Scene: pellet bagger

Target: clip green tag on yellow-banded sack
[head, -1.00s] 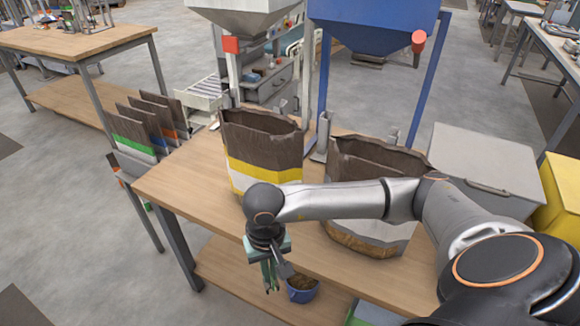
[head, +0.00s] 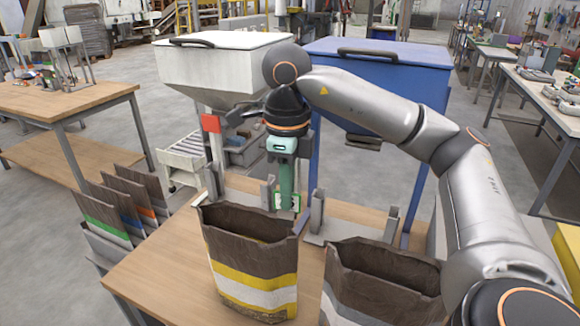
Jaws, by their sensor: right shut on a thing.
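The yellow-banded sack (head: 225,265) stands upright and open-topped on the wooden table, brown above with a yellow band and a white part below. My right gripper (head: 287,200) points down just above the far right part of the sack's rim. It is shut on a small green tag (head: 295,202) with a pale part, mostly hidden by the fingers. I cannot tell whether the tag touches the rim. My left gripper is not in view.
A second open brown sack (head: 375,290) stands to the right. Behind are a white hopper (head: 200,75) and a blue hopper (head: 390,85) on posts. Folded sacks (head: 125,215) stand in a rack at the left. The table (head: 160,265) is bare left of the banded sack.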

